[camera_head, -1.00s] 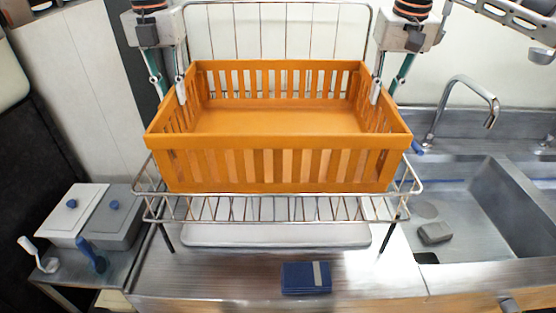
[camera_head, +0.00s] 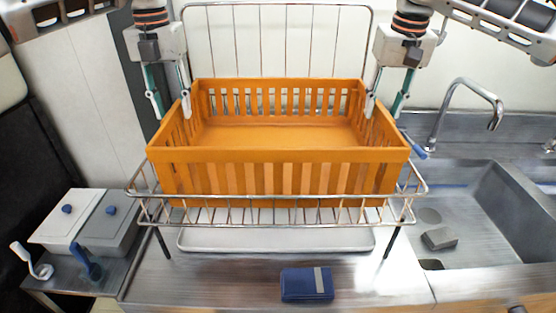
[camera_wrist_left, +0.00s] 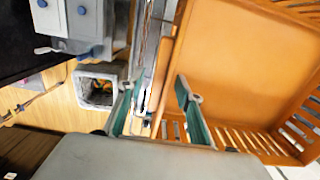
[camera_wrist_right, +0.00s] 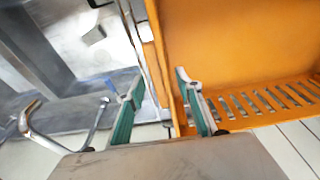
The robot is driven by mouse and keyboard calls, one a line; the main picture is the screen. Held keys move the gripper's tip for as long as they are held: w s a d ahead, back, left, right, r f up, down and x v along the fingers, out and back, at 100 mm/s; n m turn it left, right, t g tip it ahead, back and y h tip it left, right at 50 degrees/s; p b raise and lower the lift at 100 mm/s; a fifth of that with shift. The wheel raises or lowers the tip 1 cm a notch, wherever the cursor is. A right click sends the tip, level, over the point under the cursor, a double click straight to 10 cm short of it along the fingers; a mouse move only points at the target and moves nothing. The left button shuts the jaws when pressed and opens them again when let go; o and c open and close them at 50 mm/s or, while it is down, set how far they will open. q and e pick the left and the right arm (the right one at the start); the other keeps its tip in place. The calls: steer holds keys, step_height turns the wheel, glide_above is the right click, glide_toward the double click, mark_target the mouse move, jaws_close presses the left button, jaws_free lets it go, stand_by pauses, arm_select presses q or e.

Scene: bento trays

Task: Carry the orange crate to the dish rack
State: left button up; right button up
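The orange crate (camera_head: 280,155) sits upright in the wire dish rack (camera_head: 140,205), its base down between the rack's front wires. My left gripper (camera_head: 172,108) is at the crate's left wall, one finger outside and one inside, spread apart. In the left wrist view its fingers (camera_wrist_left: 155,95) stand open on either side of the crate's edge. My right gripper (camera_head: 383,108) is at the right wall in the same way. In the right wrist view its fingers (camera_wrist_right: 155,92) are spread with the crate's rim between them. The crate looks empty.
A faucet (camera_head: 465,100) and sink (camera_head: 500,210) are on the right, with a grey block (camera_head: 439,238) in the basin. Lidded containers (camera_head: 90,222) and brushes (camera_head: 88,265) stand at left.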

steer(key=shift+r, duration=0.1)
arm_select(q)
step_height(320, 180, up, 12)
steer(key=shift+s, duration=0.25)
arm_select(e)
step_height(320, 180, up, 12)
steer(key=s, duration=0.2)
steer(key=shift+f, duration=0.2)
steer(key=shift+s, duration=0.15)
